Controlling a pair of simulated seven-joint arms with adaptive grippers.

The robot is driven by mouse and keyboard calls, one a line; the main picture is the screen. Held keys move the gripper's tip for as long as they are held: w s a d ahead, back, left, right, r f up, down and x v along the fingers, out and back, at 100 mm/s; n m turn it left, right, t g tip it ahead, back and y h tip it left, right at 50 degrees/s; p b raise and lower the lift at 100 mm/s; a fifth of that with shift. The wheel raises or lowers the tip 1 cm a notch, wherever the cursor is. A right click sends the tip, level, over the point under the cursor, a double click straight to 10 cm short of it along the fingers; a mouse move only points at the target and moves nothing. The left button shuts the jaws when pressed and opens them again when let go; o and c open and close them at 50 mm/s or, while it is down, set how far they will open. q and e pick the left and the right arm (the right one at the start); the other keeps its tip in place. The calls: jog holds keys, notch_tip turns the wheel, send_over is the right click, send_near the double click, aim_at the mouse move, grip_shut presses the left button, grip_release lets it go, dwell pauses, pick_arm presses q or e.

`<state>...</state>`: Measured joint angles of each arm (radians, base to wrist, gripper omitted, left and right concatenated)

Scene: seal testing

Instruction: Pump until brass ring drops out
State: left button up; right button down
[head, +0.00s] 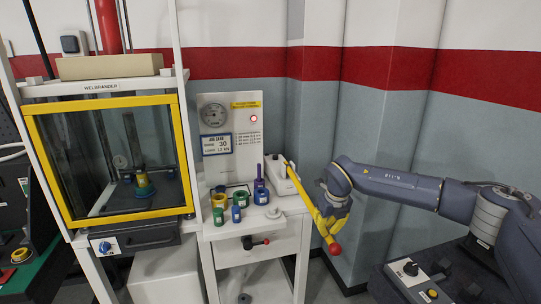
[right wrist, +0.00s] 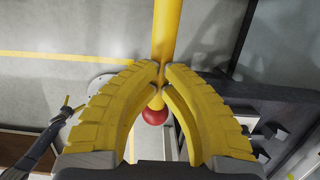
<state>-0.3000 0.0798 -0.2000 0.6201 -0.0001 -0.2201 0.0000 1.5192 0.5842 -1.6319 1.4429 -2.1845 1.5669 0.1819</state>
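My right gripper (head: 329,222) is at the yellow pump lever (head: 306,200), close above its red ball end (head: 335,249). In the right wrist view its yellow fingers (right wrist: 162,76) close around the lever (right wrist: 163,35), with the red ball (right wrist: 155,117) showing between them. The lever slopes down to the right from the white pump body (head: 281,174). The press (head: 105,87) has its yellow-framed guard (head: 120,101) down.
Several blue, green, yellow and purple sleeves, among them a yellow one (head: 219,201), stand on the white stand (head: 284,208) left of the lever. A gauge panel (head: 231,137) with a lit red lamp rises behind. A dark control bench (head: 402,278) is at lower right.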

jog(key=w+v, duration=0.2)
jog(key=v, duration=1.1)
jog(key=shift+w+a+r, duration=0.35)
jog(key=shift+w+a, duration=0.05)
jog(key=shift+w, duration=0.2)
jog(key=shift+s+f, duration=0.1)
jog(key=shift+f, duration=3.25)
jog(key=shift+s+f, duration=0.15)
jog(key=shift+f, duration=3.25)
jog(key=w+v, duration=0.2)
jog(key=v, duration=1.1)
jog(key=shift+w+a+r, duration=0.35)
jog(key=shift+w+r, duration=0.05)
jog(key=shift+w, duration=0.2)
jog(key=s+r, duration=0.3)
jog(key=r, duration=0.4)
jog(key=shift+s+d+r, duration=0.2)
jog(key=shift+s+d, duration=0.15)
jog(key=shift+d, duration=0.1)
